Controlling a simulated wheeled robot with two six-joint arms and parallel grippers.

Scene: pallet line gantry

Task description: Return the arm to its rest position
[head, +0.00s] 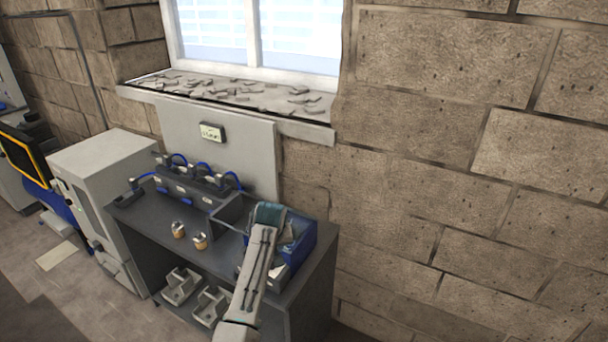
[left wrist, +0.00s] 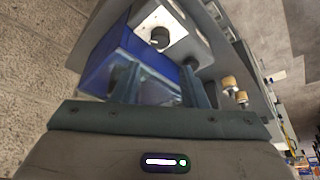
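My left arm reaches up from the bottom of the head view to the bench. No held thing shows between the fingers. My right gripper is in neither view.
The dark bench (head: 150,216) carries two small brass-coloured fittings (head: 200,241) and a dark rack with blue hoses (head: 190,187). A grey cabinet (head: 105,170) stands left; a block wall (head: 450,150) rises behind and right.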

